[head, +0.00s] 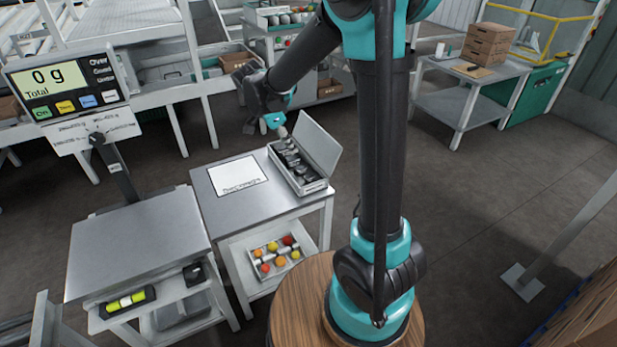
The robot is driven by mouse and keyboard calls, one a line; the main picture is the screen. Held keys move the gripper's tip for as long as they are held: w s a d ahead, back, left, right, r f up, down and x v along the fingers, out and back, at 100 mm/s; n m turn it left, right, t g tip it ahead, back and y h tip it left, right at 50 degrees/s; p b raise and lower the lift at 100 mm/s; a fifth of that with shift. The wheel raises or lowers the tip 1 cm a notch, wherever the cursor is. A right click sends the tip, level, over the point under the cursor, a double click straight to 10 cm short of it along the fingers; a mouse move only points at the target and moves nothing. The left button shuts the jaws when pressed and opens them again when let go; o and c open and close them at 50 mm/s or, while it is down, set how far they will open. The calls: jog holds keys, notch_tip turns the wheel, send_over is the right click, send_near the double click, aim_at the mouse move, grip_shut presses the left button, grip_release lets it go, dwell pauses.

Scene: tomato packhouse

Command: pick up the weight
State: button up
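Several dark weights (289,157) sit in a row in an open grey case (313,188) with its lid raised, on the right part of a small metal table (208,199). I cannot tell which one is the task's weight. My gripper (265,125) is above and behind the case's far left corner, at the end of my bent arm. It is small, dark and partly merged with the wrist, so its fingers are unclear. No weight is visible in it.
A white sheet (238,175) lies left of the case. A scale (137,240) reading 0 g on its display (66,84) stands further left. A tray of coloured tomatoes (262,250) is on the shelf below. My arm column blocks part of the right side.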

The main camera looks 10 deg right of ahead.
send_over(309, 176)
jog(key=a, duration=0.3)
jog(key=f, duration=1)
jog(key=shift+s+f, duration=0.1)
jog(key=shift+s, duration=0.2)
jog(key=shift+d+x, duration=0.2)
jog(key=shift+x, duration=2.6)
jog(key=shift+s, duration=0.15)
jog(key=shift+c, duration=0.3)
grip_shut()
